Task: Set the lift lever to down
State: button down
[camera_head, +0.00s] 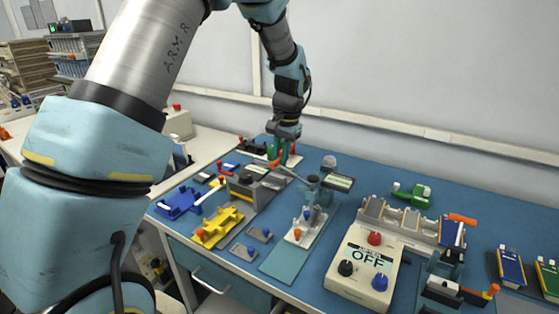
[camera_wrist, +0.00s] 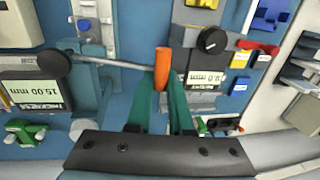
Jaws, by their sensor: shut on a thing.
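The lift lever is a thin metal rod with an orange grip (camera_wrist: 162,66). It runs from a dark round pivot (camera_wrist: 55,64) on the thickness gauge (camera_wrist: 92,84), whose display reads 15.00 mm. In the head view the orange grip (camera_head: 276,160) is at the rod's far end and the gauge (camera_head: 325,185) stands nearer. My gripper (camera_wrist: 163,88) has green fingers closed on the orange grip, one on each side. In the head view my gripper (camera_head: 283,148) is at the back of the bench. The fingers partly hide the grip's lower end.
A control box reading OFF (camera_head: 365,265) and a yellow fixture (camera_head: 217,228) stand nearer on the blue bench. Bare mat (camera_head: 385,180) lies right of the gauge.

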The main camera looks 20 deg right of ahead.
dwell(0.3)
jog(key=shift+w+a+f+g+h, duration=0.15)
jog(key=shift+a+f+g+h, duration=0.05)
jog(key=shift+f+g+h, duration=0.25)
jog(key=shift+d+f+g+h+b, duration=0.15)
jog(key=shift+f+g+h+b, duration=0.45)
jog(key=shift+f+g+h, duration=1.85)
jog(key=shift+r+g+y, duration=0.15)
jog(key=shift+g+y, duration=0.15)
jog(key=c, duration=0.8)
grip_release()
